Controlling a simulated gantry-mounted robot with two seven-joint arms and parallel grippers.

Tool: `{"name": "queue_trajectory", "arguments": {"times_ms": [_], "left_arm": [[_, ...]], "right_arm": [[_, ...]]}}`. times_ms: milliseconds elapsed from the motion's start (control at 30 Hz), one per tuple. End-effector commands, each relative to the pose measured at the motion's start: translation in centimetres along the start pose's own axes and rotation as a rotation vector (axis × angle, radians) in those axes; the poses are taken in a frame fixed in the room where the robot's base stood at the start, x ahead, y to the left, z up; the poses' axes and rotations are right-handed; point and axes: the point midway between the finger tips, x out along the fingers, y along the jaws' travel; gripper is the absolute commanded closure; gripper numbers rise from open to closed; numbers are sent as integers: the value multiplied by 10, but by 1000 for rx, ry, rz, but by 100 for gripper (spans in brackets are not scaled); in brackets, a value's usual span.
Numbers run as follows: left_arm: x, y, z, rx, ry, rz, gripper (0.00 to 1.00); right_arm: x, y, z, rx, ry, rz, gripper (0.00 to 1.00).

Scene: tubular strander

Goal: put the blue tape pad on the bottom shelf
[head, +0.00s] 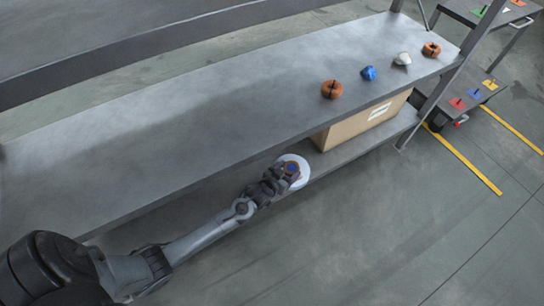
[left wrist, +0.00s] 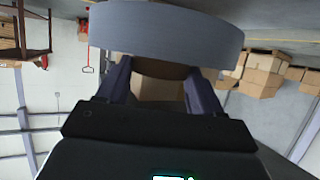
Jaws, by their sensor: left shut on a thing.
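The tape pad (head: 302,174) is a round, pale disc with a blue and brown centre, held at the end of my left arm in the head view. In the left wrist view the pad (left wrist: 165,30) shows as a wide, curved grey-blue band across the top, beyond the fingers. My left gripper (head: 281,178) is shut on it; its fingers also show in the left wrist view (left wrist: 158,82). The pad is by the front edge of the bottom shelf (head: 345,153); I cannot tell whether it touches the shelf. My right gripper is not in view.
The upper shelf (head: 150,125) overhangs the bottom one and hides much of it. A cardboard box (head: 350,128) stands on the bottom shelf, right of the pad. Copper, blue and pale items, including a copper coil (head: 332,89), sit on the upper shelf. A cart (head: 478,90) stands at right.

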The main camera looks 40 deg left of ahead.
Motion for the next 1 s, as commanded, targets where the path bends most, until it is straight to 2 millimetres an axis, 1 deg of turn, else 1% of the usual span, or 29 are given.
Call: {"name": "queue_trajectory", "arguments": {"times_ms": [33, 167, 300, 400, 533, 700, 833, 1000], "left_arm": [[6, -8, 6, 2, 3, -5, 74], [23, -29, 17, 2, 4, -6, 74], [43, -55, 28, 2, 5, -7, 74], [56, -71, 34, 1, 4, -6, 74], [68, -87, 40, 1, 4, -5, 74], [75, -97, 42, -1, 3, -3, 74], [76, -98, 44, -1, 2, -3, 74], [83, -98, 60, -1, 2, -3, 74]], "right_arm": [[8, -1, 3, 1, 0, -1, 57], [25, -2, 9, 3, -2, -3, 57], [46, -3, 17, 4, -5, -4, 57], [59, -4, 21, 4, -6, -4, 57], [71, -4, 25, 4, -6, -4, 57], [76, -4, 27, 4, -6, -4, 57], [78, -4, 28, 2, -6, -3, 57], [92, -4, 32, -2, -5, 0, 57]]}}
